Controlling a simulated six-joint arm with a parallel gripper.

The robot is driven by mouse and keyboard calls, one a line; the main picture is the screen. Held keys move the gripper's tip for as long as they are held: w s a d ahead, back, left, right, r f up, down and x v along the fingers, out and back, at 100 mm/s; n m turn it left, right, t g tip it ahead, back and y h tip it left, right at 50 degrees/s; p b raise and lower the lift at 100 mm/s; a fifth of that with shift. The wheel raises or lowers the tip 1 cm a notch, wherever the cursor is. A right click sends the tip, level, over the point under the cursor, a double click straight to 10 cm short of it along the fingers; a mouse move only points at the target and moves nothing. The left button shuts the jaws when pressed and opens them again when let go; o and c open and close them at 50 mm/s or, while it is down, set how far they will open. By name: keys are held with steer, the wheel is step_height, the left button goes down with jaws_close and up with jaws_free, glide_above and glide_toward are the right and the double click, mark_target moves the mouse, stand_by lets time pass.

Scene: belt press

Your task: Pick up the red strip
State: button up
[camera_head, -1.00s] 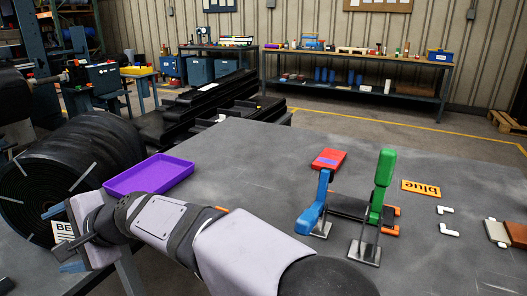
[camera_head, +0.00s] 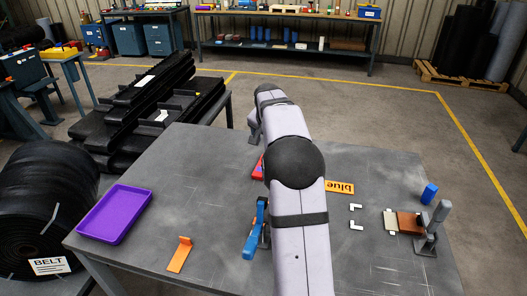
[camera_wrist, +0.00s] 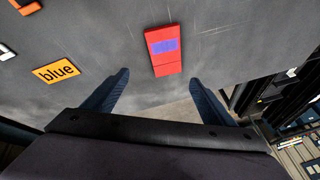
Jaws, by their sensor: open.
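The red strip (camera_wrist: 162,38), a flat red block with a blue-purple patch, lies on the dark grey table in the wrist view, at the upper middle. In the head view only a sliver of the red strip (camera_head: 258,168) shows beside my arm, which hides the rest. My gripper (camera_wrist: 160,78) is open and empty in the wrist view. Its two dark blue fingers stand apart on either side of the strip's line, with the strip beyond the tips and not between them.
A blue-handled lever (camera_head: 252,236) stands beside my arm. An orange "blue" sign (camera_head: 340,187) and white L-shaped pieces (camera_head: 356,226) lie to the right.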

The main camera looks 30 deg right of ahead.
steer(key=a+f+n+g+p, duration=0.1)
steer(key=a+f+n+p, duration=0.3)
steer(key=a, duration=0.1)
steer(key=shift+s+p+x, duration=0.1)
steer(key=shift+p+x, duration=0.95)
steer(key=shift+x, duration=0.7)
steer(key=shift+s+p+x, duration=0.15)
steer(key=shift+p+x, duration=0.9)
steer(key=shift+x, duration=0.7)
steer(key=shift+d, duration=0.15)
steer(key=c, duration=1.2)
